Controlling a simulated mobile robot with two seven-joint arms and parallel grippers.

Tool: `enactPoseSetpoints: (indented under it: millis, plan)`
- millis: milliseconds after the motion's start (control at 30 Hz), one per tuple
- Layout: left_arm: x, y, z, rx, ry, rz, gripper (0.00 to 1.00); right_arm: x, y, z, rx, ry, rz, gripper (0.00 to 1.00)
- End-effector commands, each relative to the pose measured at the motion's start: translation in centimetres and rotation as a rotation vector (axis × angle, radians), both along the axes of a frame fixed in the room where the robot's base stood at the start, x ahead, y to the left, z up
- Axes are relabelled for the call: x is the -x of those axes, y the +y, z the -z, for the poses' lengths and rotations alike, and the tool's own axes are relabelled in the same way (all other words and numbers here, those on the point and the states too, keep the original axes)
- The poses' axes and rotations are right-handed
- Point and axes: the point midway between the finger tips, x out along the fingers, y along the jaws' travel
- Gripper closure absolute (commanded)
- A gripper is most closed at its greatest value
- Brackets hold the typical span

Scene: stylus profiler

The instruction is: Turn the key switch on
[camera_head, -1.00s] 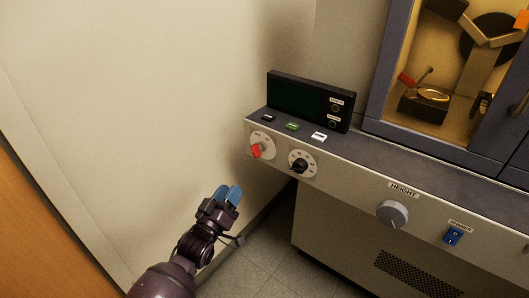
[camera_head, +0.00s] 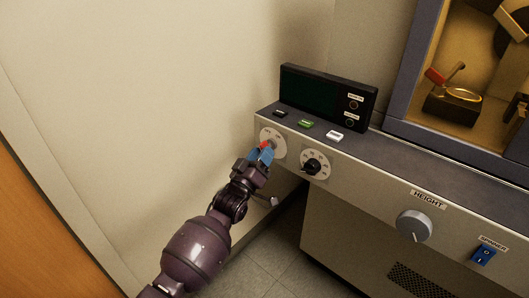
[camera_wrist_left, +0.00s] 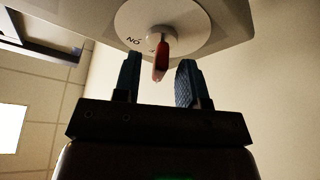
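The key switch is a red key (camera_wrist_left: 161,58) on a round pale dial plate (camera_head: 278,139) at the left end of the machine's front panel. In the left wrist view the plate (camera_wrist_left: 195,22) carries letters reading "NO" upside down, at the left of the key. My left gripper (camera_head: 264,152) is at the dial. In the left wrist view its two blue fingers (camera_wrist_left: 158,80) are apart, one on each side of the red key, with gaps to both sides. Part of the key is hidden by the fingers in the head view. My right gripper is not in view.
A black knob (camera_head: 312,166) sits just right of the key switch. Farther right are a grey HEIGHT knob (camera_head: 413,225) and a blue spinner switch (camera_head: 484,254). Black, green (camera_head: 305,124) and white buttons and a dark display (camera_head: 325,95) are on top. The wall is close on the left.

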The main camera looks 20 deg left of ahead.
Motion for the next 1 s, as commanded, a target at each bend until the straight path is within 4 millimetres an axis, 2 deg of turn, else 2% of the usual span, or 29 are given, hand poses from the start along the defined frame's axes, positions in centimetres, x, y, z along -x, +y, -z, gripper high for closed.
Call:
enactPoseSetpoints:
  millis: [200,500,767,1000]
  plan:
    - [-1.2,-0.2,-0.4,0.001,0.002,0.000,0.62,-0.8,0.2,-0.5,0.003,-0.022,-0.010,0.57]
    - [-1.4,-0.2,-0.5,0.000,0.000,0.000,0.62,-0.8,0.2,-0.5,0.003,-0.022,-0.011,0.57]
    - [-1.3,-0.2,-0.5,0.000,0.001,-0.001,1.00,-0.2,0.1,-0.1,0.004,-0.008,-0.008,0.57]
    - [-1.3,-0.2,-0.5,-0.007,-0.001,0.000,1.00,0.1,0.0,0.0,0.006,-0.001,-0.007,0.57]
